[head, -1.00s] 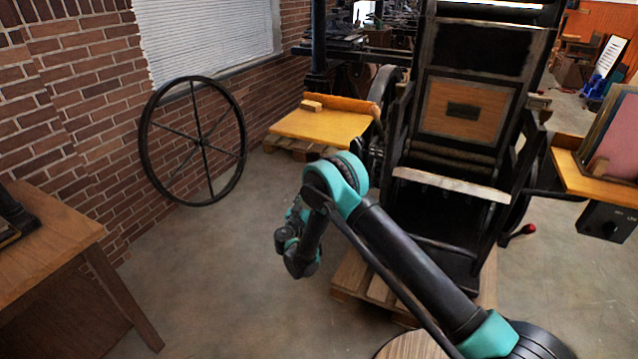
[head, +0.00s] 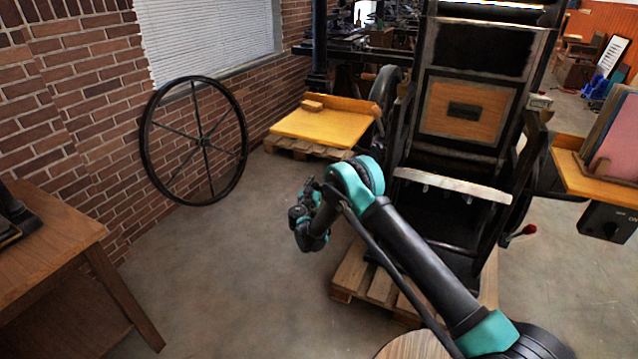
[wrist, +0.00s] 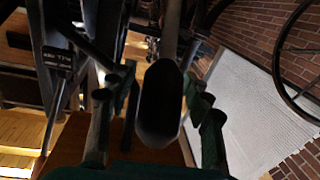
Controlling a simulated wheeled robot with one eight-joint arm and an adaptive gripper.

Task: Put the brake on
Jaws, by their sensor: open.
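The dark press (head: 455,150) stands on a wooden pallet at the right of the head view. A lever with a red knob (head: 528,230) sticks out low on its right side; I cannot tell whether it is the brake. My gripper (head: 308,222) is to the left of the press, above the floor. In the wrist view its fingers (wrist: 158,95) are apart. A dark, rounded bar end (wrist: 159,105) shows between them; whether it touches either finger, and whether it is the brake handle, I cannot tell.
A yellow-topped board (head: 322,125) is at the press's left. A large spoked wheel (head: 204,142) stands by the brick wall. A wooden table (head: 45,240) is at the left front. The floor between table and press is clear.

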